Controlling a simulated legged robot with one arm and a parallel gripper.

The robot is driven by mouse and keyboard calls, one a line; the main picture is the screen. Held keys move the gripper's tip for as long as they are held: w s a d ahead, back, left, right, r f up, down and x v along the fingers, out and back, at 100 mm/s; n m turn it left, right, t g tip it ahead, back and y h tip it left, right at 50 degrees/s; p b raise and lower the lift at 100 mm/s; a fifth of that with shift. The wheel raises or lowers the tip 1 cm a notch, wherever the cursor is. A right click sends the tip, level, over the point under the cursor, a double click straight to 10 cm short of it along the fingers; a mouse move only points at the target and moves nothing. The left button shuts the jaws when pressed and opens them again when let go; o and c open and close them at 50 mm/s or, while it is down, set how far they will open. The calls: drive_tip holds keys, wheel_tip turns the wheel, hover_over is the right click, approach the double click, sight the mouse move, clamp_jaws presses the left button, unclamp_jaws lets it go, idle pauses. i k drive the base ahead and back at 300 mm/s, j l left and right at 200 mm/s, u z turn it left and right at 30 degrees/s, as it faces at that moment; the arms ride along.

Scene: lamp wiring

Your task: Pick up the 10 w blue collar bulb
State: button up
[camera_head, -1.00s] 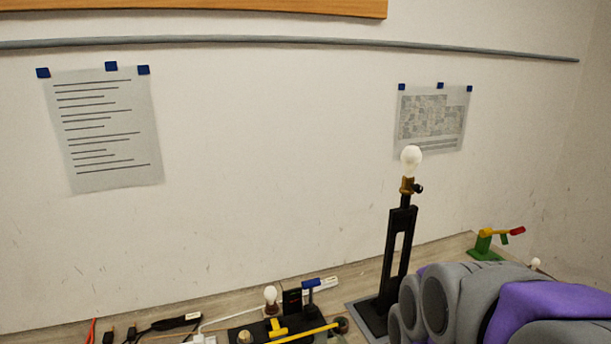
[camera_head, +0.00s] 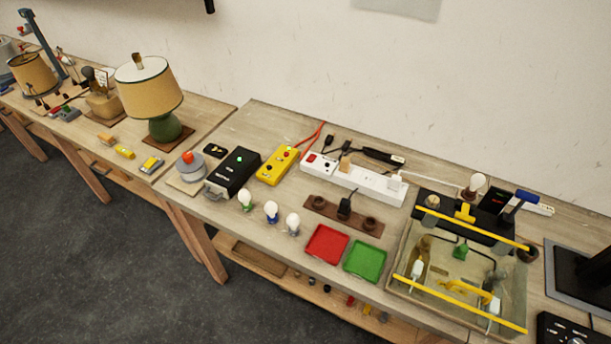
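Three small white bulbs stand upright in a row near the front edge of the workbench (camera_head: 215,222). The middle bulb (camera_head: 271,211) has a blue collar. The left bulb (camera_head: 246,200) has a green collar, and the right bulb (camera_head: 293,223) has a grey collar. Any wattage marking is too small to read. My gripper is not in view.
A red tray (camera_head: 326,244) and a green tray (camera_head: 365,260) lie right of the bulbs. Behind them are a black box (camera_head: 232,172), a yellow box (camera_head: 278,166), a power strip (camera_head: 352,180) and a brown socket board (camera_head: 343,216). A glass-like case (camera_head: 455,290) stands further right.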

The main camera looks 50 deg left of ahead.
sight(270, 207)
drive_tip(key=u, duration=2.15)
drive_tip(key=l+z, duration=0.1)
drive_tip(key=l, duration=0.15)
drive_tip(key=i+l+z, duration=0.15)
drive_tip(key=l, duration=0.1)
